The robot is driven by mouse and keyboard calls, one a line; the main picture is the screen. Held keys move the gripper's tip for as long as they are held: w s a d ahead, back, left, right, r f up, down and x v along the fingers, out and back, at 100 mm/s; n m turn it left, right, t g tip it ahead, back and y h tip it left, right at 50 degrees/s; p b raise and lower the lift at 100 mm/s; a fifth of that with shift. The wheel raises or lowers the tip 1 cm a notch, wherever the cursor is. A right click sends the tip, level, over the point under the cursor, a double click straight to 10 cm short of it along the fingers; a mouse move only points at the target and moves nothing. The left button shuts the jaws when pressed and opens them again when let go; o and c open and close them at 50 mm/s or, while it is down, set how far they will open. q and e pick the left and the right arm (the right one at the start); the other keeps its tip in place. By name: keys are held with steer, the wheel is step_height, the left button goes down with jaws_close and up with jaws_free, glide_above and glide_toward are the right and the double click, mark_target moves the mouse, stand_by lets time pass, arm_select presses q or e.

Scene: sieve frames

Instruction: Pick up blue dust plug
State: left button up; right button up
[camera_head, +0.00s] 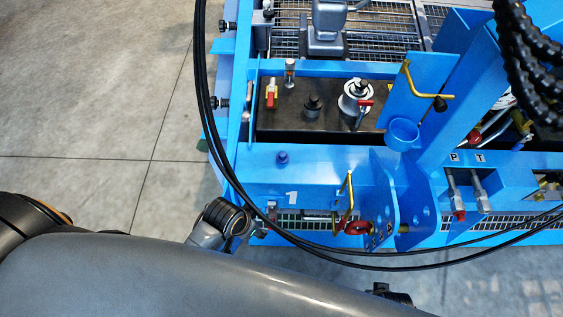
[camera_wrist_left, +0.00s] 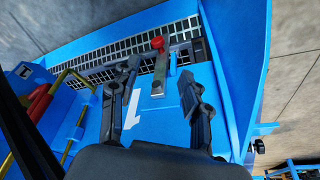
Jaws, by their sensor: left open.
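A small dark blue plug (camera_head: 282,157), which looks like the blue dust plug, stands on the light blue beam (camera_head: 262,172) behind the printed number 1 in the head view. I cannot make it out in the left wrist view, where the palm of my gripper covers the lower middle. My left gripper (camera_wrist_left: 158,98) is open, its two dark fingers wide apart with nothing visible between them. Beyond the fingers are the number 1 and a metal lever with a red knob (camera_wrist_left: 158,43). I cannot pick out the fingers in the head view. My right gripper is in neither view.
Black cables (camera_head: 203,90) loop across the front of the blue frame. Valves and a blue cup (camera_head: 403,134) lie farther back. Concrete floor (camera_head: 95,95) is clear to the left.

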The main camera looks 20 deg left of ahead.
arm_select(q)
steer(key=w+d+r+m+h, duration=0.2)
steer(key=w+d+r+m, duration=0.4)
steer(key=w+d+m, duration=0.15)
step_height(320, 180, up, 17)
steer(key=m+g+y, duration=0.3)
steer(key=m, duration=1.8)
glide_above(283, 153)
steer(key=f, duration=0.2)
steer(key=f+b, duration=0.1)
steer(key=f, duration=0.3)
steer(key=shift+a+f+b, duration=0.25)
steer(key=shift+f+b, duration=0.05)
steer(key=shift+s+f, duration=0.1)
steer(key=shift+f, duration=0.8)
steer(key=shift+d+f+b, duration=0.2)
steer(key=shift+f+b, duration=0.6)
steer(key=shift+f, duration=1.45)
steer(key=c, duration=0.9)
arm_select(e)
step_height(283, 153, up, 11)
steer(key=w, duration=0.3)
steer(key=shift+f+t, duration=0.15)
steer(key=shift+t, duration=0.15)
